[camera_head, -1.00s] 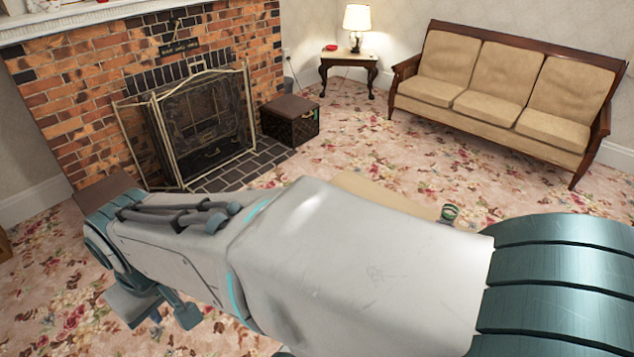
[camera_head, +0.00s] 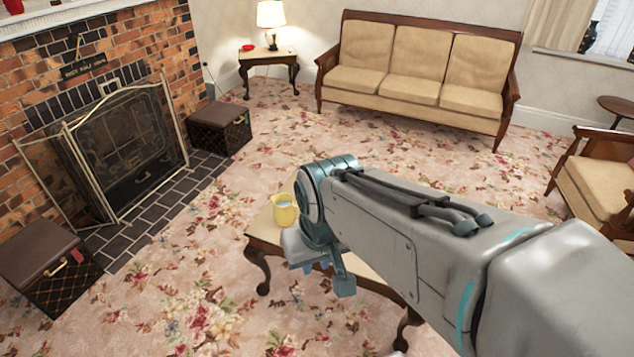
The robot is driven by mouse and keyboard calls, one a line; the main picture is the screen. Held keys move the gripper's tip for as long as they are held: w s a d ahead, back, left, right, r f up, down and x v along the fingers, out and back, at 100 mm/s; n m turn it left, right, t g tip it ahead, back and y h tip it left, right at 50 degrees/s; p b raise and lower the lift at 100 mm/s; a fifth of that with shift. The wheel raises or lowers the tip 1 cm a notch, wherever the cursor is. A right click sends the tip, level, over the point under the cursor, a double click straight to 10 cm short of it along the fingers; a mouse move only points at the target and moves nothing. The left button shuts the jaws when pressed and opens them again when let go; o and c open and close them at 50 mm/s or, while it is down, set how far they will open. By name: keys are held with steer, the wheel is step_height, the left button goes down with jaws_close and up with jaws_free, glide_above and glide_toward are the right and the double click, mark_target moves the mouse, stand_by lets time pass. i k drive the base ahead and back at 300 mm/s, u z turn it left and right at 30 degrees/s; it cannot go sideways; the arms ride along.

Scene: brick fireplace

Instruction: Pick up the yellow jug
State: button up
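The yellow jug (camera_head: 284,212) stands upright on the left end of a low wooden table (camera_head: 262,230) with curved legs. Its upper part shows plainly above the table edge. My gripper (camera_head: 325,268) is just right of the jug and a little lower in the picture, apart from it as far as I can see. My arm comes in from the lower right and hides most of the table top. The fingers are small and partly hidden, so I cannot see whether they are open or shut.
A brick fireplace with a metal screen (camera_head: 115,150) is at the left. Two brown boxes, one nearer (camera_head: 48,268) and one farther (camera_head: 218,130), flank it. A sofa (camera_head: 415,75) and a lamp table (camera_head: 268,58) stand at the back, an armchair (camera_head: 600,185) at the right. Carpet between is clear.

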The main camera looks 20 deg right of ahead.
mark_target(284, 209)
steer(key=z, duration=0.35)
steer(key=i, duration=1.65)
